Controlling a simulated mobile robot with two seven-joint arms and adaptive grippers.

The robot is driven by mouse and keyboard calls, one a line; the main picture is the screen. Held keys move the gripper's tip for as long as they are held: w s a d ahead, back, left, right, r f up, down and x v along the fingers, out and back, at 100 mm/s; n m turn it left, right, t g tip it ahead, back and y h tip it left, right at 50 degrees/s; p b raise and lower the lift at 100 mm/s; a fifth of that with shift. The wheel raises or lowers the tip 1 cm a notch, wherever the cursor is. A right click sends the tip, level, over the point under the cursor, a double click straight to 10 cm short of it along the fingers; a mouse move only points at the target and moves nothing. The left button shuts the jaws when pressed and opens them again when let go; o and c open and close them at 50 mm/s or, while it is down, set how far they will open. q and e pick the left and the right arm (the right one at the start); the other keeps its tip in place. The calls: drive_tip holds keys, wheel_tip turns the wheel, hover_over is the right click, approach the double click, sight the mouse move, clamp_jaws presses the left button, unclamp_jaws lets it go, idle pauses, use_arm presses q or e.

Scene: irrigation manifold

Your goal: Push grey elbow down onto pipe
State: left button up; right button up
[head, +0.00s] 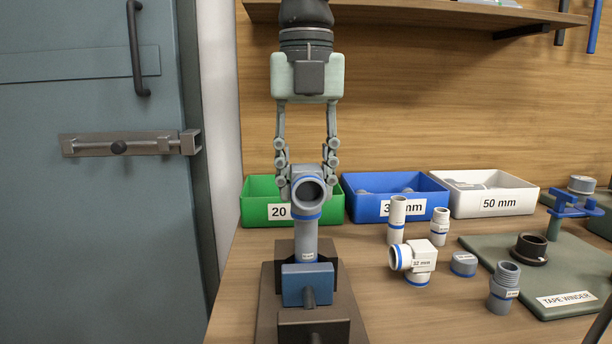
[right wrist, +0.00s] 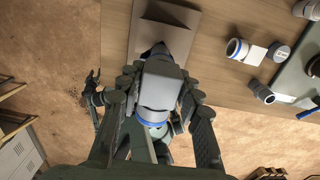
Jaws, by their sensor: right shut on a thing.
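The grey elbow (head: 299,191) has a blue band at its lower socket and its round open mouth faces the head camera. My right gripper (head: 307,177) comes down from above and is shut on the elbow, one finger on each side. The grey pipe (head: 305,242) stands upright directly below the elbow, its lower end at the blue-jawed vise (head: 307,284). The elbow's socket lines up with the pipe top; how deep the pipe sits inside is hidden. In the right wrist view the elbow (right wrist: 162,84) is between the fingers. My left gripper (right wrist: 92,76) shows small there, away from the bench, fingers apart.
Green (head: 257,212), blue (head: 372,210) and white (head: 500,203) bins stand behind. A white tee (head: 421,257) and several loose fittings lie to the right, near the green tape winder board (head: 540,262). A shelf (head: 430,14) overhangs the back. A door with a handle is at left.

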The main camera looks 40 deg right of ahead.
drive_tip(key=shift+f+b, duration=0.65)
drive_tip(key=shift+f, duration=0.2)
idle(0.6)
drive_tip(key=o, duration=1.2)
drive_tip(key=shift+o, duration=0.7)
drive_tip(key=shift+o, duration=1)
